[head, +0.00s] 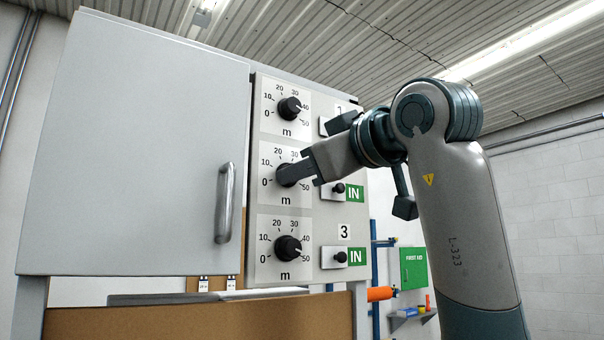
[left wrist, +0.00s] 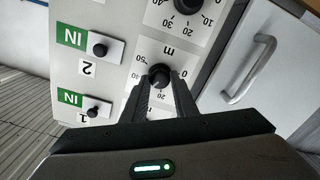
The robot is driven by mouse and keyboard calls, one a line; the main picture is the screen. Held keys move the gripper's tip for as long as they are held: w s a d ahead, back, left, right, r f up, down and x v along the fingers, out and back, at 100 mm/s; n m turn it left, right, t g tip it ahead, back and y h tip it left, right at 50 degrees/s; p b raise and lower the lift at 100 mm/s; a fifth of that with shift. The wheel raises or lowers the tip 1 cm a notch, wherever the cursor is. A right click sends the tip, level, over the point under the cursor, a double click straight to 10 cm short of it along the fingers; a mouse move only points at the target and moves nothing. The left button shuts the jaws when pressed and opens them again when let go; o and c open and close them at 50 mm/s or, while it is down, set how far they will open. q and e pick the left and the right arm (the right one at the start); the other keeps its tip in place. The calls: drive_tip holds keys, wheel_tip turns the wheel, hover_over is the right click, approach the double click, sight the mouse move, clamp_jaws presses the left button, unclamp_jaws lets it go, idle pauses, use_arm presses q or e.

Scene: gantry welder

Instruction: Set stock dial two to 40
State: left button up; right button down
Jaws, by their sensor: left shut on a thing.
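Stock dial two is the middle black knob (head: 287,175) on a white plate marked 0 to 50, with "m" below. My left gripper (head: 300,172) reaches it from the right and is shut on the knob. In the left wrist view the picture is upside down, and both fingertips (left wrist: 161,86) sit at the sides of the dial two knob (left wrist: 159,75). The fingers cover part of its scale, and I cannot read where its pointer stands. My right gripper is not in view.
Dial one (head: 290,107) is above and dial three (head: 287,248) below. Small knobbed switches with green IN labels (head: 355,194) stand close to the right. A grey cabinet door (head: 140,150) with a handle (head: 224,203) is to the left. A green first aid box (head: 413,268) is behind.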

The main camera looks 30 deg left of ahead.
use_arm(q)
drive_tip(key=shift+r+m+b, duration=0.1)
drive_tip(key=shift+m+b, duration=0.85)
drive_tip(key=shift+m, duration=2.95)
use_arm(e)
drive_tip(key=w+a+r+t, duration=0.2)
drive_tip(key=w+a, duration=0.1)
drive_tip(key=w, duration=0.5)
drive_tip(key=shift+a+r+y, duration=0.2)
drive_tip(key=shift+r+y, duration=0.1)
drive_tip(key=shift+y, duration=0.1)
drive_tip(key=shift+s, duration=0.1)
use_arm(q)
drive_tip(key=o, duration=1.1)
drive_tip(key=shift+c, duration=0.2)
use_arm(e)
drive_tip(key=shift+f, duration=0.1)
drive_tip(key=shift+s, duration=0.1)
